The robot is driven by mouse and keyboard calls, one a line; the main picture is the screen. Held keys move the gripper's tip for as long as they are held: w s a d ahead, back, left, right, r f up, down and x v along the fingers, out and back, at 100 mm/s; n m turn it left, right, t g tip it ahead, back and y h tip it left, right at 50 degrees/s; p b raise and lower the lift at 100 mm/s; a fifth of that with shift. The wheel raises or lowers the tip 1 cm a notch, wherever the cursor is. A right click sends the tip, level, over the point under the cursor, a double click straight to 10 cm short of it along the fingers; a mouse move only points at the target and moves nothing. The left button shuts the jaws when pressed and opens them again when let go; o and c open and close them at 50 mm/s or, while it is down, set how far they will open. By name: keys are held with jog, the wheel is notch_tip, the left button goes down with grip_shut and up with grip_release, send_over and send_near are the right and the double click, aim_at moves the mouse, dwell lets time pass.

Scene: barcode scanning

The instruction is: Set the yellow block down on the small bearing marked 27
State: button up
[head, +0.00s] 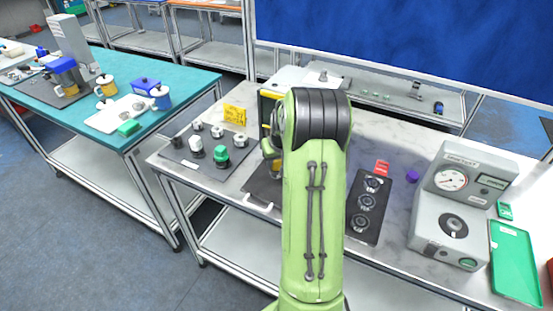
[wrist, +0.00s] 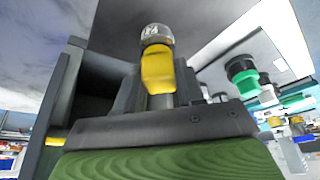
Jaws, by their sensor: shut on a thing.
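The wrist view appears upside down. My gripper (wrist: 157,88) is shut on the yellow block (wrist: 159,70), with a dark finger on each side of it. A small silvery round piece (wrist: 156,34) with dark marks shows at the block's far end, lined up with it. The marks are too small to read, so I cannot confirm a 27. I cannot tell whether the block and this piece touch. In the head view my arm hides most of the gripper and the place beneath it.
In the head view, a dark board with several white and green-topped pieces (head: 221,154) is left of my arm. A black plate with three round parts (head: 358,234) and a grey gauge machine (head: 424,229) are right. A dark housing (wrist: 60,92) stands close to the gripper.

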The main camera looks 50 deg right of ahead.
jog(key=shift+f+b, duration=0.3)
jog(key=shift+b, duration=0.05)
jog(key=o, duration=1.6)
notch_tip(320, 180, up, 8)
jog(key=p, duration=0.5)
jog(key=shift+f+p, duration=0.1)
jog(key=shift+p, duration=0.2)
jog(key=shift+f, duration=0.1)
